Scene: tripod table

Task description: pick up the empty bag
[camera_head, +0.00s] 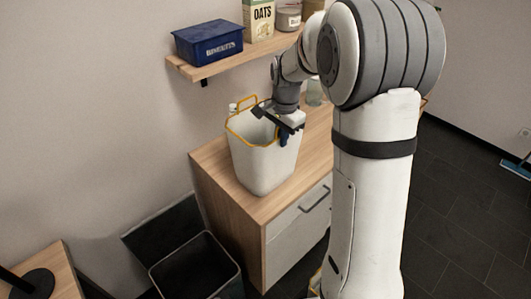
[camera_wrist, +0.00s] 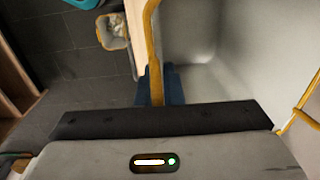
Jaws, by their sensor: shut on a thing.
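The empty bag (camera_head: 262,165) is a pale, stiff, open-topped bag with yellow handles. It stands upright on the wooden cabinet top in the head view. My gripper (camera_head: 284,138) is at its right upper rim, pointing down. In the wrist view the blue fingers of my gripper (camera_wrist: 160,88) are shut around a yellow strip at the bag's edge. The bare grey inside of the bag (camera_wrist: 225,60) fills the right of that view, and nothing shows in it. The exact contact is partly hidden by my gripper body.
The cabinet (camera_head: 222,180) has a drawer with a dark handle. A wall shelf (camera_head: 215,68) above holds a blue biscuit tin (camera_head: 208,42), an oats box (camera_head: 258,20) and jars. A glass jar (camera_head: 314,92) stands behind the bag. A dark open bin (camera_head: 195,268) is on the floor.

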